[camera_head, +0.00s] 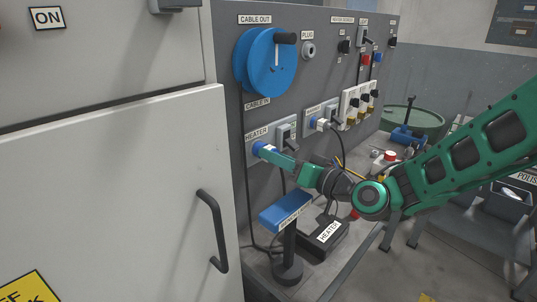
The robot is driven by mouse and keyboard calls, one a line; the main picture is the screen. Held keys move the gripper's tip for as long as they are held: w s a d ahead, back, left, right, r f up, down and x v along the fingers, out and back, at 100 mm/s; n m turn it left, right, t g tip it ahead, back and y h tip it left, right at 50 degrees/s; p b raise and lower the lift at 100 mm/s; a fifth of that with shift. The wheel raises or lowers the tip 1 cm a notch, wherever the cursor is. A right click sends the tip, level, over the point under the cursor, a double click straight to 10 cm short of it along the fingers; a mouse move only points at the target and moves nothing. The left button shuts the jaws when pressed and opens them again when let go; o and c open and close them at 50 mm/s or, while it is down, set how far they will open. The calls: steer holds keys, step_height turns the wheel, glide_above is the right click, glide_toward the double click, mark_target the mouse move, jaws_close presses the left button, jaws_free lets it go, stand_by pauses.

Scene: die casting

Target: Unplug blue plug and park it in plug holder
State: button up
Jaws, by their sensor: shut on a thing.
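The blue plug (261,148) is at the socket under the HEATER label on the grey panel, at the left of the panel. My gripper (271,153) reaches in from the right and is shut on the plug. The fingers partly hide the plug, and I cannot tell how deep it sits in the socket. The plug holder (309,50), a round grey fitting under the PLUG label, is higher up on the panel, right of the blue reel. It looks empty.
A blue cable reel (262,62) is above the socket. A blue-topped stand (285,213) and a black HEATER box (318,240) are below my gripper. A second plug (320,124) and switches are to the right. A grey cabinet (120,200) with a handle is at the left.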

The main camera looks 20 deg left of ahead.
steer(key=shift+s+d, duration=0.1)
steer(key=shift+d, duration=0.45)
stand_by(0.4)
steer(key=shift+v, duration=1.25)
